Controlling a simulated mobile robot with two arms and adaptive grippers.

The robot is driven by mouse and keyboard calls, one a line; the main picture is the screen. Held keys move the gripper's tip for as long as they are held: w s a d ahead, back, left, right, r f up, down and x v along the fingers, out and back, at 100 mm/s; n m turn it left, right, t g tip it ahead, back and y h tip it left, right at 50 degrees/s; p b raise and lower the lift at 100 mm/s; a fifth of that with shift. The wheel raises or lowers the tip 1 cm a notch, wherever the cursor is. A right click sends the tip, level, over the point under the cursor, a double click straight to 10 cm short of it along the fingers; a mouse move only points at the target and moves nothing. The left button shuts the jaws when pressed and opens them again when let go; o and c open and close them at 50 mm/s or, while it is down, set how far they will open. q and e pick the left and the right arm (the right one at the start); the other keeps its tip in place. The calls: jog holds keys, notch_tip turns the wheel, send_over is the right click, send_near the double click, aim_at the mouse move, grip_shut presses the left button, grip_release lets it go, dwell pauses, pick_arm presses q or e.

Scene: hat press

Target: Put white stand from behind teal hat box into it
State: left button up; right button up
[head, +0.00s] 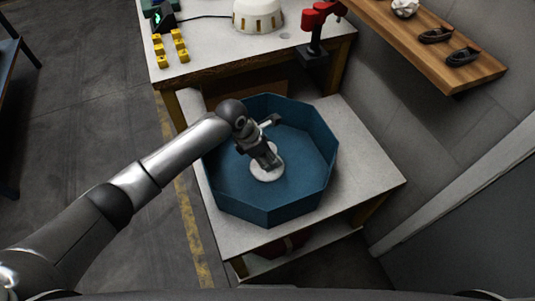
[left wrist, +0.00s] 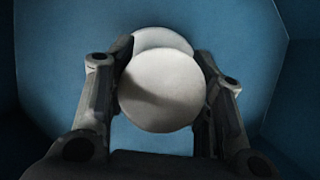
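The teal hat box (head: 321,127) is a large open octagonal tub on the near white table. My left gripper (head: 265,160) reaches down into it from the left. The white stand (head: 268,172) is inside the box walls, below the gripper. In the left wrist view its round white top (left wrist: 162,93) lies between the two fingers (left wrist: 163,100), close against both, with a second white disc (left wrist: 163,40) partly hidden behind it. The fingers look closed on the stand. I cannot tell whether its base touches the box floor. My right gripper is not in view.
The near table (head: 365,180) has bare room right of the box. A back table (head: 205,45) holds several yellow blocks (head: 180,45), a white dome (head: 258,15) and a red device (head: 315,20). A wooden shelf (head: 405,40) runs along the right wall.

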pick_arm(q)
jog(key=o, duration=0.4)
